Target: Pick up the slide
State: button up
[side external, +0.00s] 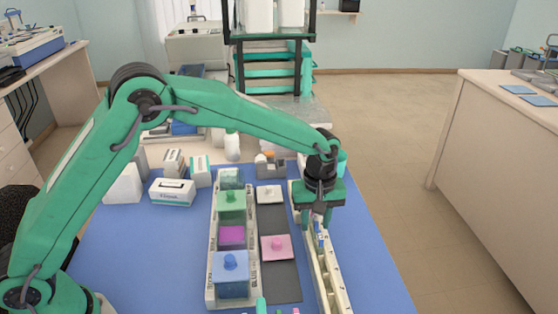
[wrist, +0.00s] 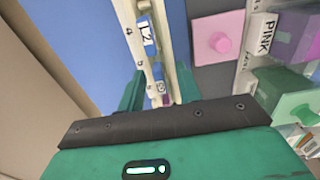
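A long cream slide rack (side external: 330,285) stands at the right of the blue mat, and it also shows in the wrist view (wrist: 133,30). Slides with white-and-blue labelled ends stand in it: one marked "L2" (wrist: 147,32) and another (wrist: 159,80) closer to my gripper. A blue-ended slide (side external: 320,238) also shows in the side view. My gripper (side external: 318,216) points down over the far part of the rack. In the wrist view my gripper's green fingers (wrist: 158,90) are apart, one on each side of the rack. Whether they touch a slide is hidden.
Left of the rack, a dark strip (side external: 279,285) bears a pink lid (side external: 277,248) and a white lid (side external: 269,194). Further left, a cream holder (side external: 212,270) carries staining jars: green (side external: 231,207), purple (side external: 232,236) and blue (side external: 231,277). Blue mat (side external: 375,270) is free at right.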

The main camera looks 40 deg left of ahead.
jog(key=shift+f, duration=0.3)
grip_shut()
jog(key=shift+r, duration=0.1)
dwell(0.4)
jog(key=shift+r, duration=4.95)
jog(key=shift+a, duration=0.1)
